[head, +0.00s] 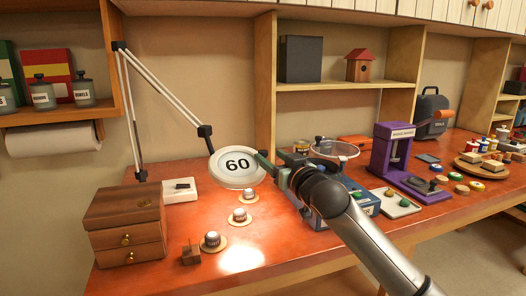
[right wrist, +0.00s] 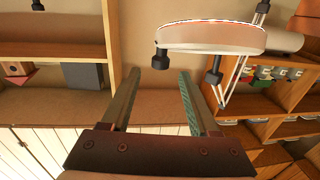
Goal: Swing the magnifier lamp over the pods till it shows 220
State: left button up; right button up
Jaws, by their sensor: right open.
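The magnifier lamp's round white head (head: 238,165) shows a black 60 and hangs on a jointed arm (head: 165,92) above the table's left part. Three pods (head: 239,215) stand on round coasters below and in front of it. My right gripper (head: 272,158) is at the head's right edge. In the right wrist view the gripper (right wrist: 159,70) is open. A dark knob (right wrist: 160,60) under the lamp head (right wrist: 212,38) lies just beyond and between its fingertips. Whether a finger touches it I cannot tell. My left gripper is not in view.
A small wooden block (head: 191,255) is nearby. A glass dish (head: 335,149) and a purple press (head: 392,150) stand right.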

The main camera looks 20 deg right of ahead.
aim_at(263, 151)
jog(key=shift+w+a, duration=0.25)
jog(key=shift+w, duration=1.05)
jog(key=shift+w+a, duration=0.2)
jog(key=shift+w, duration=1.1)
grip_shut()
